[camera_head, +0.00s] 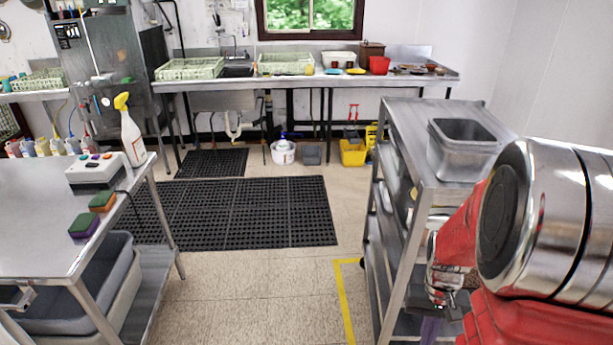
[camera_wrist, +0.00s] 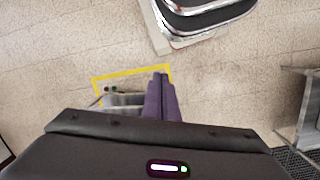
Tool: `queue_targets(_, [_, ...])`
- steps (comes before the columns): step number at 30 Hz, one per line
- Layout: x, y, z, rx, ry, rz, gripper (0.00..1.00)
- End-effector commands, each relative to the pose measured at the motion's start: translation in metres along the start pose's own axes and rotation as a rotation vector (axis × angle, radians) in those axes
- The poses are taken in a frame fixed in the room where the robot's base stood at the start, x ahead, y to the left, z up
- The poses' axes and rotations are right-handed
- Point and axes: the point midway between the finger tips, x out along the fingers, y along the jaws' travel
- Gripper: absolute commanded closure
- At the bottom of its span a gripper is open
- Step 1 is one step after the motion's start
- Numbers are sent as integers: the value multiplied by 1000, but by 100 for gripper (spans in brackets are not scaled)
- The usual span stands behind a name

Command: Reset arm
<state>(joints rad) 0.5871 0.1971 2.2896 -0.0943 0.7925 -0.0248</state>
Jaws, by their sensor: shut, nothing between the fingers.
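My gripper shows in the wrist view (camera_wrist: 161,74) with its two purple fingers together, shut and empty, above the tan floor. In the head view my red and silver arm is folded at the right edge, in front of the steel shelf cart (camera_head: 408,215). A small purple part of the gripper (camera_head: 431,330) shows low beside the cart. The fingertips are not clear in that view.
A steel table (camera_head: 50,225) with a spray bottle (camera_head: 130,130) and sponges (camera_head: 85,222) stands at the left. The cart carries a steel pan (camera_head: 465,150). Black mats (camera_head: 250,210) lie on open floor before the back counter (camera_head: 345,80). Yellow tape (camera_head: 344,300) marks the floor.

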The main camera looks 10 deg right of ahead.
Motion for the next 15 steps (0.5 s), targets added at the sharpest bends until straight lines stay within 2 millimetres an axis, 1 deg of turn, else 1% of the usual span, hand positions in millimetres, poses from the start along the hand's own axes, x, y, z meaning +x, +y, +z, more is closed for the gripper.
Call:
queue_targets(1, [-11,-7,3,-11,18,0,100])
queue_targets(3, [-23,-17,8,-23,37,-1,100])
queue_targets(15, [-85,-66,44,-109,162,-18,100])
